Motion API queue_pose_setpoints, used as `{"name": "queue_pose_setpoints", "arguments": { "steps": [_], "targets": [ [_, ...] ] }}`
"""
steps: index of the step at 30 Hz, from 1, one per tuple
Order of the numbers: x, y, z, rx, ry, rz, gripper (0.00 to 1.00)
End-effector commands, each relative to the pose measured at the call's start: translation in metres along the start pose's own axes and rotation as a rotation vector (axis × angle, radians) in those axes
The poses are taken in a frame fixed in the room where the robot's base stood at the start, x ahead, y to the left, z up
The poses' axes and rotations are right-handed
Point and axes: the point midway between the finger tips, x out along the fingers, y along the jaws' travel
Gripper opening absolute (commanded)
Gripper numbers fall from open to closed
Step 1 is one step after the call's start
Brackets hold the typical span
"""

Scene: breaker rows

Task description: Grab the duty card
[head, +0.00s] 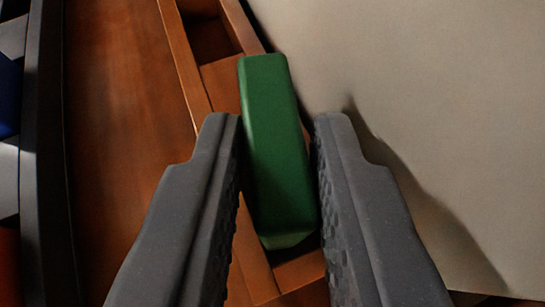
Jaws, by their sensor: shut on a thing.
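A green block-like piece (277,145), which I take to be the duty card, stands in the middle of the head view, leaning slightly. It is long and narrow with rounded edges, and no writing shows on it. My gripper (277,128) has one dark grey finger on each side of it. The fingers are shut on the green piece, with their textured inner pads facing it. The piece is over a narrow wooden slotted holder (184,58); whether its lower end still touches the holder cannot be told.
A brown wooden surface (125,130) lies to the left of the holder. A dark grey rail (45,150) runs along the left edge, with blue, grey and orange parts beyond it. A plain beige surface (430,90) fills the right, with shadow on it.

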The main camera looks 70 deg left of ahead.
Motion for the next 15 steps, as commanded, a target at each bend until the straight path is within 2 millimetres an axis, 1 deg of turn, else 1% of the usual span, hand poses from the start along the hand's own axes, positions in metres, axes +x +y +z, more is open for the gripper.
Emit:
{"name": "queue_pose_setpoints", "arguments": {
  "steps": [5, 10, 15],
  "targets": [
    [-0.002, 0.000, -0.002, 0.001, 0.002, 0.003, 0.00],
    [-0.008, -0.002, -0.010, 0.000, 0.004, 0.005, 0.00],
    [-0.019, -0.002, -0.031, -0.003, 0.003, 0.006, 0.00]
  ]
}}
